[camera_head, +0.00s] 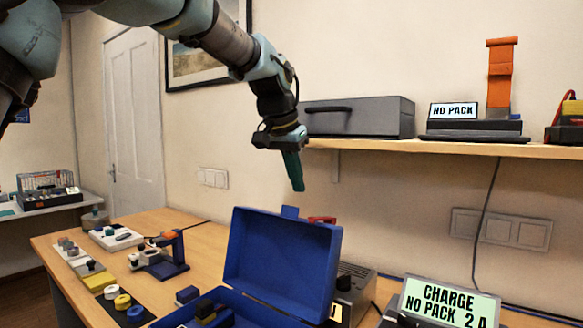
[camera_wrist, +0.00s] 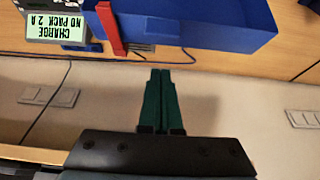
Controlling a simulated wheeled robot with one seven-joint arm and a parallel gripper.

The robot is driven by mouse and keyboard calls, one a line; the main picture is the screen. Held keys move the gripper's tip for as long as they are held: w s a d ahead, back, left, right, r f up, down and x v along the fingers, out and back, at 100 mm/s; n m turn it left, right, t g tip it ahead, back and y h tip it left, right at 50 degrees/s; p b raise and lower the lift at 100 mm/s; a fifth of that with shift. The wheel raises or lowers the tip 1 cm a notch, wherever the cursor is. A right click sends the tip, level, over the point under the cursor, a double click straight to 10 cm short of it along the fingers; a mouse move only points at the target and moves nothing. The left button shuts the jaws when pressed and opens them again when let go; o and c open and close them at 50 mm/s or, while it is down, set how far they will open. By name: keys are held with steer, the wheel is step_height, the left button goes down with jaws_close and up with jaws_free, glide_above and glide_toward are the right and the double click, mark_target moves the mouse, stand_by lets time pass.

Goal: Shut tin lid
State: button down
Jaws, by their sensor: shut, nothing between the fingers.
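The blue tin (camera_head: 250,312) stands on the workbench with its lid (camera_head: 282,256) raised, roughly upright, and a small tab on its top edge. Dark blue and black items lie inside the tin, partly hidden by the frame edge. My gripper (camera_head: 297,187), with green fingers, is shut and empty. It points down above the lid's top edge, apart from it. In the wrist view my gripper (camera_wrist: 160,74) sits below the blue lid (camera_wrist: 200,25) in the picture, with a gap between them.
A charger display (camera_head: 448,303) stands right of the tin. A red part (camera_head: 322,220) shows behind the lid. A shelf (camera_head: 440,148) with a grey toolbox (camera_head: 358,117) is at the back right. A small stand (camera_head: 168,256) and several small parts are on the left.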

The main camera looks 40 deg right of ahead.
steer(key=f+p, duration=0.2)
steer(key=f, duration=0.1)
steer(key=shift+s+a+f, duration=0.1)
steer(key=shift+a+f, duration=0.1)
steer(key=shift+a, duration=0.2)
steer(key=shift+s+a, duration=0.15)
steer(key=shift+a, duration=0.4)
steer(key=shift+f, duration=0.1)
